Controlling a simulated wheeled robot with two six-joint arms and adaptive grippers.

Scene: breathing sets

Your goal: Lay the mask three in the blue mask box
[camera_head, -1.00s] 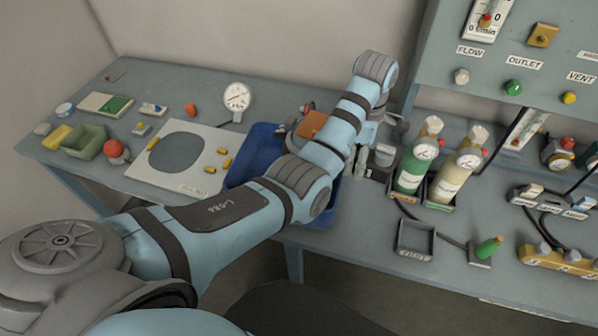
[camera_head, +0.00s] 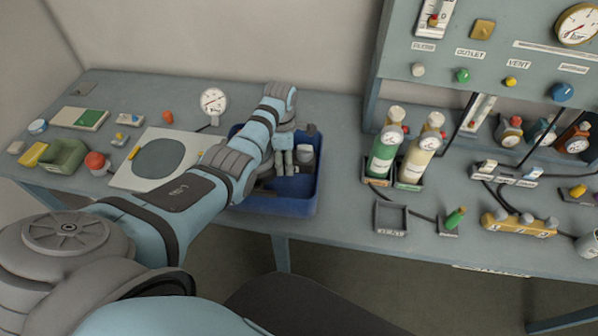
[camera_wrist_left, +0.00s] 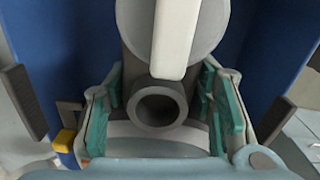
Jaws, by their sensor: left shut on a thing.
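The blue mask box (camera_head: 268,208) stands on the bench in the head view, partly covered by my left arm. My left gripper (camera_head: 284,168) points down over its interior. In the left wrist view the gripper's teal-padded fingers (camera_wrist_left: 163,112) are shut around a grey mask part with a round hollow port (camera_wrist_left: 160,104). Blue box walls (camera_wrist_left: 270,55) rise on both sides there. In the head view a grey piece of the mask (camera_head: 305,154) shows just right of the fingers. Whether it touches the box floor cannot be told. My right gripper is out of view.
A white board with a grey disc (camera_head: 128,180) lies left of the box. A round gauge (camera_head: 213,101) stands behind it. Green and cream cylinders (camera_head: 383,155) stand to the right, with a small empty tray (camera_head: 391,218) in front. Bare bench lies between box and cylinders.

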